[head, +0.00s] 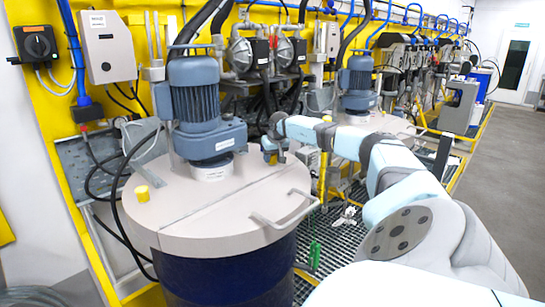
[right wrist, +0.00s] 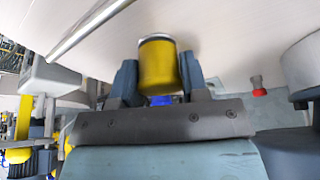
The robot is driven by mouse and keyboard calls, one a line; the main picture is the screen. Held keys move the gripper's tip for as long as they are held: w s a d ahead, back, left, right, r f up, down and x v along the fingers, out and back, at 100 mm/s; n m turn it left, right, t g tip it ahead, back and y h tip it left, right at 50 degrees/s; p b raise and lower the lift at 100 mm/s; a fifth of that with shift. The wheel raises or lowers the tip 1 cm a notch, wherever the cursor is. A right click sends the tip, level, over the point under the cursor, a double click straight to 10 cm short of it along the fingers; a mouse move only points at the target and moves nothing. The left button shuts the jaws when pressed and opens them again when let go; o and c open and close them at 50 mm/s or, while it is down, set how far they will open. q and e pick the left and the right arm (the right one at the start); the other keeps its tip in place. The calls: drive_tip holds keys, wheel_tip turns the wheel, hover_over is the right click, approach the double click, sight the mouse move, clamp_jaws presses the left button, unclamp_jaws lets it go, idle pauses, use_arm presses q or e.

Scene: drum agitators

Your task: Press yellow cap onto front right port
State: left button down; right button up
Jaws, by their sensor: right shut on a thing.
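A large dark blue drum (head: 225,272) with a beige lid (head: 215,220) stands in front of me. My right gripper (head: 270,152) reaches in from the right, above the lid's far right part beside the motor. In the right wrist view it is shut on a yellow cap (right wrist: 158,66), held between its two fingers close to the lid surface. The held cap is not clear in the head view. Another yellow cap (head: 142,193) sits on the lid's left side. I cannot make out the front right port. My left gripper is not in view.
A blue agitator motor (head: 195,95) rises from the lid. A metal handle (head: 287,213) stands out at the lid's front right. A small red part (right wrist: 258,86) is on the pale surface right of the gripper. Pumps and hoses line the yellow wall behind.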

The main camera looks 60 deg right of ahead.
drive_tip(key=shift+a+f, duration=0.15)
drive_tip(key=shift+f, duration=0.35)
idle(0.4)
drive_tip(key=o, duration=1)
drive_tip(key=shift+r, duration=0.1)
drive_tip(key=shift+c, duration=0.2)
drive_tip(key=shift+r+p, duration=0.4)
drive_tip(key=shift+r, duration=0.25)
wheel_tip(320, 180, up, 3)
drive_tip(key=shift+p, duration=1.15)
drive_tip(key=shift+f, duration=0.15)
